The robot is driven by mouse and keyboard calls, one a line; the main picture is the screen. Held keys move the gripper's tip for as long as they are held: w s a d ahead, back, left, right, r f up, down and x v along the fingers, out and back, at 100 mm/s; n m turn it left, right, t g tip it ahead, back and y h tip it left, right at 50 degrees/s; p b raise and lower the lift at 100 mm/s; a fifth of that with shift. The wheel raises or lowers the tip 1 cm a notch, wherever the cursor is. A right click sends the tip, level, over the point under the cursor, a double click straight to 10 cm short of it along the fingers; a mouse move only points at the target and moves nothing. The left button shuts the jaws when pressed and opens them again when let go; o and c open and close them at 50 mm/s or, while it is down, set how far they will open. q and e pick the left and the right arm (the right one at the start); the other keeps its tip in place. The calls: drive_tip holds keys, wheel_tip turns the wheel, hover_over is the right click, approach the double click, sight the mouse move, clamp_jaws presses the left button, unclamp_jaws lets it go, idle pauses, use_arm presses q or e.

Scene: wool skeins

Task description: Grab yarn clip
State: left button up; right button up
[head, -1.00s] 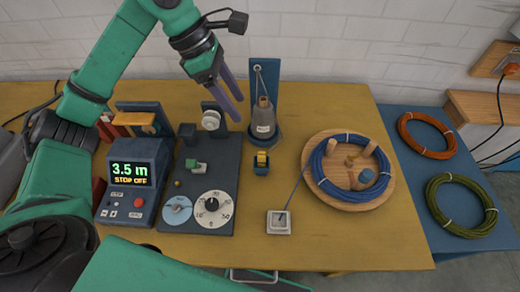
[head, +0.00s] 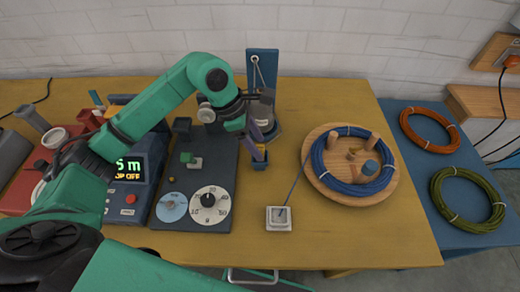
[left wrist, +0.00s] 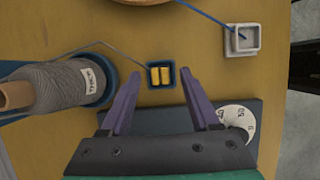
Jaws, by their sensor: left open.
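The yarn clip looks like a small dark blue holder with two yellow pieces in it (left wrist: 161,75); in the head view it is partly hidden behind my fingers (head: 260,163). A grey strand runs to it from the grey wool cone (left wrist: 68,85). My left gripper (left wrist: 158,85) is open, its two purple fingers on either side of the clip's near side, with nothing between them gripped. In the head view the left gripper (head: 256,140) hangs over the clip, next to the cone (head: 263,108). My right gripper is not in view.
A dark panel with dials (head: 208,208) and a display box (head: 130,192) stand left of the clip. A small white square dish (head: 281,218) and a wooden tray with a blue coil (head: 318,184) are to the right. Orange (head: 428,151) and green (head: 489,211) coils lie farther right.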

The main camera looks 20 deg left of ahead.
use_arm(q)
drive_tip(key=shift+x, duration=1.1)
clamp_jaws()
drive_tip(key=shift+r, duration=0.1)
